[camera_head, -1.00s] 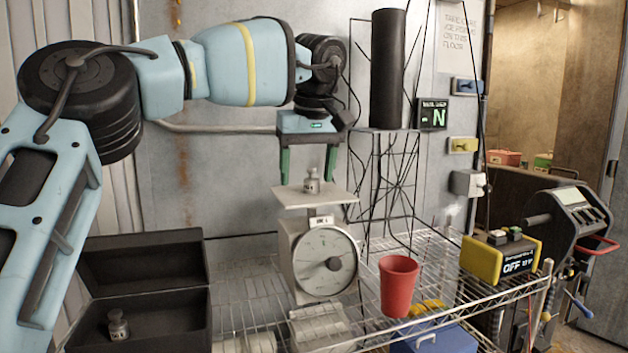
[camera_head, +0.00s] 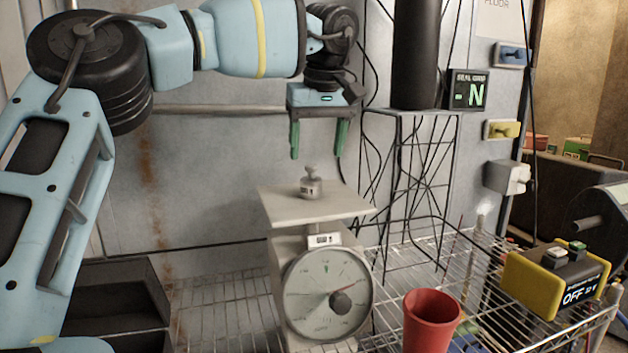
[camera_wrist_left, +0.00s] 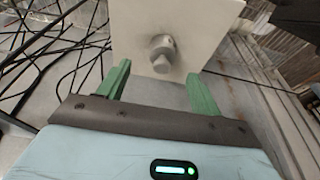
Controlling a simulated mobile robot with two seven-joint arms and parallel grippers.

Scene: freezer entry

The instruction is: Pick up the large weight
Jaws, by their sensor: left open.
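A small grey metal weight (camera_head: 311,184) with a knob on top stands upright on the pan (camera_head: 338,207) of a white dial scale. In the left wrist view the weight (camera_wrist_left: 162,52) shows beyond the space between my fingers, on the pale pan (camera_wrist_left: 205,22). My left gripper (camera_head: 318,155) has green fingers, points down, and is open and empty above the weight, apart from it. It also shows in the left wrist view (camera_wrist_left: 160,90). No second weight shows in the head view. My right gripper is not in view.
The scale (camera_head: 328,290) stands on a wire rack (camera_head: 225,300). A red cup (camera_head: 430,318) and a yellow-black box (camera_head: 557,280) are to its right. A wire stand (camera_head: 415,113) bears a black cylinder (camera_head: 415,50). A dark open case (camera_head: 115,300) is at left.

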